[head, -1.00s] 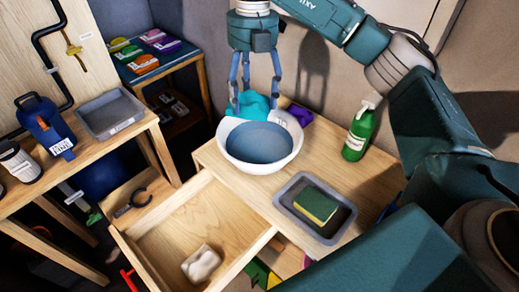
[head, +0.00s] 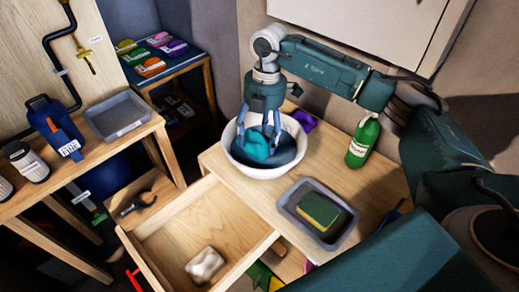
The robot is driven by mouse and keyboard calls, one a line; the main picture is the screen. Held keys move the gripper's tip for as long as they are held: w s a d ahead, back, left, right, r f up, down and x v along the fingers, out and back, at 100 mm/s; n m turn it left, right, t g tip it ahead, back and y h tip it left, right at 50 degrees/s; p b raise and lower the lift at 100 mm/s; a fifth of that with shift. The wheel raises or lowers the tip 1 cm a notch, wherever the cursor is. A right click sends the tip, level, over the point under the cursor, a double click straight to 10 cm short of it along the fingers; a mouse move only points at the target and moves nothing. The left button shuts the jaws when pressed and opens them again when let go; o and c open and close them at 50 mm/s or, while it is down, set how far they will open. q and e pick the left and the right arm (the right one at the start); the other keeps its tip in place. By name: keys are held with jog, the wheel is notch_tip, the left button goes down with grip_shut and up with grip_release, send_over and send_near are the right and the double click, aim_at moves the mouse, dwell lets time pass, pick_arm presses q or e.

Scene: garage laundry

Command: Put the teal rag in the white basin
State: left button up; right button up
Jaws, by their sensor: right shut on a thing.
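The white basin (head: 264,171) stands on the wooden cabinet top, with a blue-grey inside. The teal rag (head: 254,147) is a crumpled lump inside the basin's rim, toward its left. My right gripper (head: 258,138) points down over the basin, its blue fingers shut on the rag. Whether the rag touches the basin's bottom I cannot tell. My left gripper is not in view.
A grey tray with a green and yellow sponge (head: 318,211) lies in front of the basin. A green bottle (head: 363,143) stands to the right, and a purple cloth (head: 303,120) lies behind. The open drawer (head: 181,243) holds a pale crumpled object (head: 205,265).

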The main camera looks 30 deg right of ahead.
notch_tip(320, 180, down, 6)
jog(key=shift+r+p, duration=0.1)
jog(key=shift+p, duration=0.25)
jog(key=shift+f, duration=0.35)
jog(key=shift+f, duration=0.15)
jog(key=o, duration=1.2)
jog(key=r, duration=0.4)
jog(key=d+r+b, duration=0.1)
jog(key=r, duration=0.7)
jog(key=shift+w+d+r+b, duration=0.15)
jog(key=shift+w+r+b, duration=0.05)
jog(key=shift+b, duration=0.1)
